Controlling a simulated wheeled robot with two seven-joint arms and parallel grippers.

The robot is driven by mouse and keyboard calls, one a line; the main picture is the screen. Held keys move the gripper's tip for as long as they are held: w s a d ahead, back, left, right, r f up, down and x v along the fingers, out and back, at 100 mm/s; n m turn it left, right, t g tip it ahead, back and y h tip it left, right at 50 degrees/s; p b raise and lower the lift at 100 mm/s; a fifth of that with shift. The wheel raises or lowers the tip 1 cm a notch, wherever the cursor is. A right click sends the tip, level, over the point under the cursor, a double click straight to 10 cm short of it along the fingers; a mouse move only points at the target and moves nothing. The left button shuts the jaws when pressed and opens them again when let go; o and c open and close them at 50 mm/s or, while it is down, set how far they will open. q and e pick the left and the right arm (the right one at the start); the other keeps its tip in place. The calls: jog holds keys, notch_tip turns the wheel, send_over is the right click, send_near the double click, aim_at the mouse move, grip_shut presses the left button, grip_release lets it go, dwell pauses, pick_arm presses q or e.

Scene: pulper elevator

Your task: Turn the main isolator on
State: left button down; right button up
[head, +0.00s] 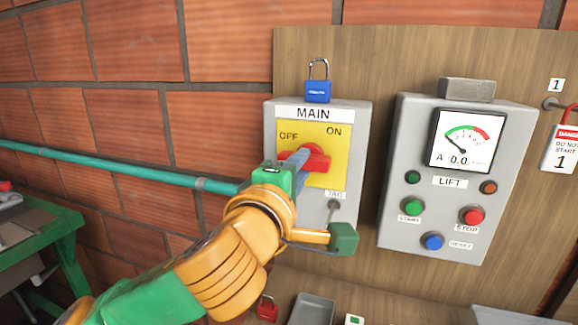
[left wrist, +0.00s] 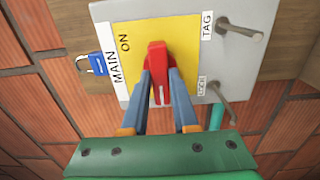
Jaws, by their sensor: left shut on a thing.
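The main isolator (head: 340,125) is a grey box with a yellow plate marked OFF at upper left and ON at upper right. Its red handle (head: 319,161) lies roughly crosswise on the plate in the head view. In the left wrist view the red handle (left wrist: 157,62) stands between the two blue fingers of my left gripper (left wrist: 163,85), one on each side. My left gripper (head: 292,170) is shut on the handle and hides part of it and of the plate. My right gripper is not in view.
A blue padlock (head: 318,92) sits above the isolator, and a TAG peg (head: 333,207) is below. The LIFT box (head: 455,180), with gauge and buttons, stands to the right. A red tag (head: 566,140) hangs at far right. A green pipe (head: 120,169) runs in from the left.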

pick_arm(q)
jog(key=m+b, duration=0.3)
jog(key=m, duration=1.4)
jog(key=shift+d+m, duration=0.1)
jog(key=shift+m, duration=0.3)
dwell(0.6)
jog(key=c, duration=0.9)
grip_release()
jog(key=shift+o, duration=1.1)
jog(key=shift+w, duration=0.1)
